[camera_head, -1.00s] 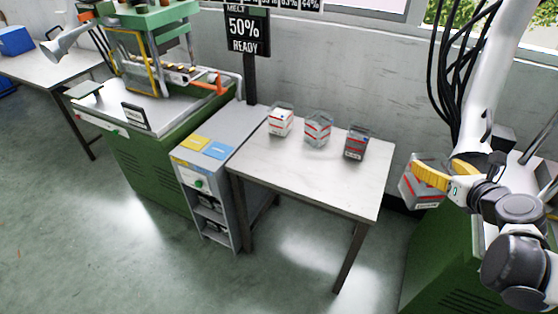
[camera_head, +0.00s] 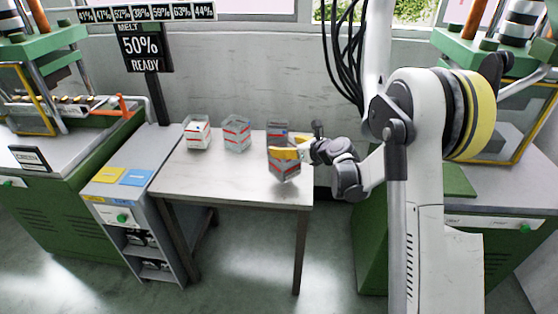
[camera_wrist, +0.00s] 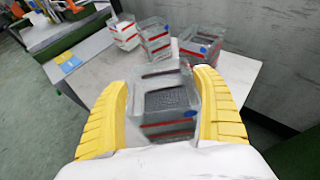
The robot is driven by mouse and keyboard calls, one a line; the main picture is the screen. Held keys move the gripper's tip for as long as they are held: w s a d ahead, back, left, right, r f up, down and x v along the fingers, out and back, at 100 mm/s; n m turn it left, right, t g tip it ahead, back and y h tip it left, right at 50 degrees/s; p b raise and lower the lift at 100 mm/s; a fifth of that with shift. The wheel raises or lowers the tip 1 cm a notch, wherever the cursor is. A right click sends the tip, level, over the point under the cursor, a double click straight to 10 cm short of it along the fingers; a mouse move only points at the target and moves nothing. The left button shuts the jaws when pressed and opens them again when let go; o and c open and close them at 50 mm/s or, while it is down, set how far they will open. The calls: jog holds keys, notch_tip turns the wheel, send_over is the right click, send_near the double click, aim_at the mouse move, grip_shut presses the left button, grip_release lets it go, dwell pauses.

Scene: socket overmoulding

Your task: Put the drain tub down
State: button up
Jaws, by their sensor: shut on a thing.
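The drain tub is a clear, box-shaped tub with a red band. It shows in the head view (camera_head: 285,171) and between the yellow fingers in the wrist view (camera_wrist: 166,102). My gripper (camera_head: 286,154) is shut on it, one finger on each side in the wrist view (camera_wrist: 166,110). The tub is tilted in the head view, over the right part of the white table (camera_head: 215,182). I cannot tell whether its base touches the table.
Three similar tubs stand along the table's back: left (camera_head: 197,132), middle (camera_head: 236,133) and right (camera_head: 277,131), the right one close behind the held tub. A grey cabinet (camera_head: 135,190) adjoins the table's left side. The table's front left is clear. Green machines stand at both sides.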

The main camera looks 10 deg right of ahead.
aim_at(284, 171)
notch_tip(284, 171, down, 4)
jog(key=shift+f+b, duration=0.1)
jog(key=shift+b, duration=0.75)
jog(key=shift+r, duration=0.2)
jog(key=o, duration=1.4)
jog(key=shift+f, duration=0.15)
jog(key=shift+c, duration=0.2)
